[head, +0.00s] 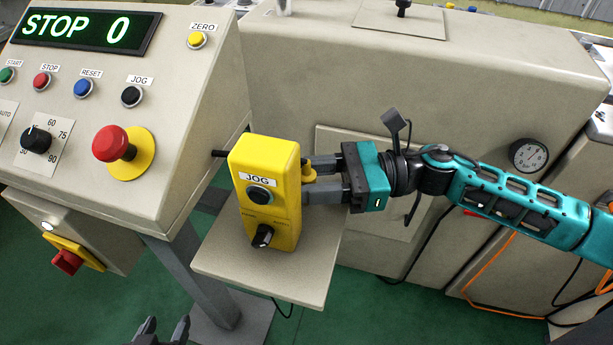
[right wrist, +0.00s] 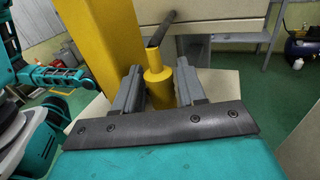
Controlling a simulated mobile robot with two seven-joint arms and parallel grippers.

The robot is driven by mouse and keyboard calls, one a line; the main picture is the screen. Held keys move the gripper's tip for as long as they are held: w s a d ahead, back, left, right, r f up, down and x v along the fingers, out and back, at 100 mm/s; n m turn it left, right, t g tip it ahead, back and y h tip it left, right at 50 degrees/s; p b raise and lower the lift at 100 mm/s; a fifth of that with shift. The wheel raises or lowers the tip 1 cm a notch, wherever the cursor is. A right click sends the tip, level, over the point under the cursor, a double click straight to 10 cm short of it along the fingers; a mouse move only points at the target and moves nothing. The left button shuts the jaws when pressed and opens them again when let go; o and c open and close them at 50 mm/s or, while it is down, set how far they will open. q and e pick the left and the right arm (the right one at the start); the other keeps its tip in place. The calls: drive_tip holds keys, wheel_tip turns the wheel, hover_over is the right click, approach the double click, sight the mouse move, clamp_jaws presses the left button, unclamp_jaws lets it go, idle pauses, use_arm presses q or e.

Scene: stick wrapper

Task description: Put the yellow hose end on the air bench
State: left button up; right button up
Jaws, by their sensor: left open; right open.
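A yellow box labelled JOG (head: 285,215) stands upright on a pale shelf (head: 270,275). A small yellow fitting (head: 308,172) sits at its right side; I cannot tell whether it is the hose end. My right gripper (head: 308,178), on the teal arm from the right, has open fingers either side of this fitting. In the right wrist view the yellow fitting (right wrist: 158,88) is between the fingers, beside the yellow box (right wrist: 103,40). My left gripper (head: 165,331) shows only two dark, parted fingertips at the bottom edge. I cannot identify the air bench for certain.
A control console (head: 110,100) with a red emergency button (head: 115,144) stands at the left. A beige cabinet (head: 440,85) with a round gauge (head: 528,155) fills the back. Orange hose (head: 490,255) runs at lower right. Green floor (head: 370,310) shows clear below the shelf.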

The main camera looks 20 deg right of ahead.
drive_tip(key=c, duration=0.7)
clamp_jaws()
drive_tip(key=shift+r, duration=0.1)
